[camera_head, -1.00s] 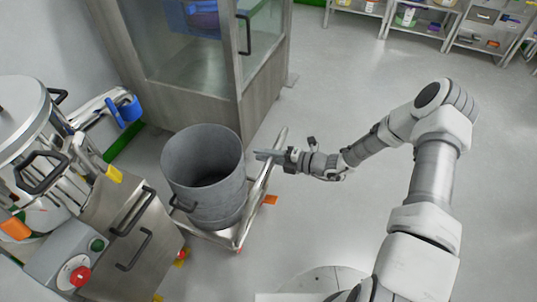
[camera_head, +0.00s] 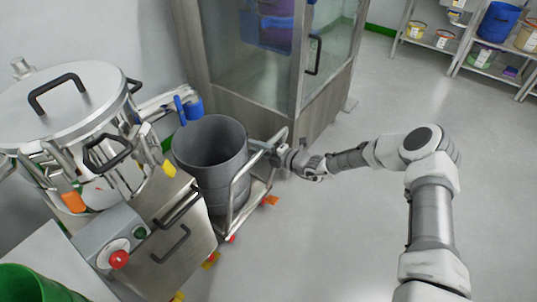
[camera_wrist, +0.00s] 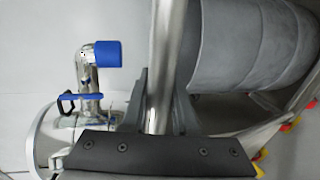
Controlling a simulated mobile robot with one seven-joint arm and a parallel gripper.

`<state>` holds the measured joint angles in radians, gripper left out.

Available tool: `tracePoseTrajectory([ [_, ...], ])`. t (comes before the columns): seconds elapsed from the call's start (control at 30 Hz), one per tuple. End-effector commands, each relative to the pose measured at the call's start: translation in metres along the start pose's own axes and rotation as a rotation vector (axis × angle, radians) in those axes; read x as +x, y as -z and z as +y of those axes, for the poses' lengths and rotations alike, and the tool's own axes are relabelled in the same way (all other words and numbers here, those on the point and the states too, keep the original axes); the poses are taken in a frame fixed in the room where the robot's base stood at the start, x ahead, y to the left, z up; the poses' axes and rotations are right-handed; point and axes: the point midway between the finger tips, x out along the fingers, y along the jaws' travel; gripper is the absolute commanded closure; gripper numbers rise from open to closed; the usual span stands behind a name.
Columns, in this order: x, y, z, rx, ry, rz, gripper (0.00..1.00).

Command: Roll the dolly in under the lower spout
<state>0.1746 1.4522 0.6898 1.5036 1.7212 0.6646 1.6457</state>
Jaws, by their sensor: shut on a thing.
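The dolly (camera_head: 259,193) is a low metal frame with a tubular push handle, standing on the floor beside the steel machine. It carries an open grey drum (camera_head: 212,180). My gripper (camera_head: 268,148) is shut on the handle bar, which also shows between the fingers in the wrist view (camera_wrist: 158,95). A chrome spout with a blue end (camera_head: 193,108) reaches out from the lidded vessel, just behind the drum's rim. It shows left of the bar in the wrist view (camera_wrist: 106,53). I cannot tell whether the drum's mouth is under it.
The lidded steel vessel (camera_head: 75,100) and a control box with a red button (camera_head: 118,259) stand close on the left. A glass-sided cabinet (camera_head: 255,75) is just behind the dolly. Shelves (camera_head: 468,58) stand at the back right. The floor on the right is clear.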

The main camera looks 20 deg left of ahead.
Motion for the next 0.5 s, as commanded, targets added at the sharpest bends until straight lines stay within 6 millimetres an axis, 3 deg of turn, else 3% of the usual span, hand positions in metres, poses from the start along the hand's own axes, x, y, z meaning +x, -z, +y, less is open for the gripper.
tracePoseTrajectory([
  [0.5, 0.0134, -0.0018, 0.0051, -0.002, -0.003, -0.003, 1.0],
])
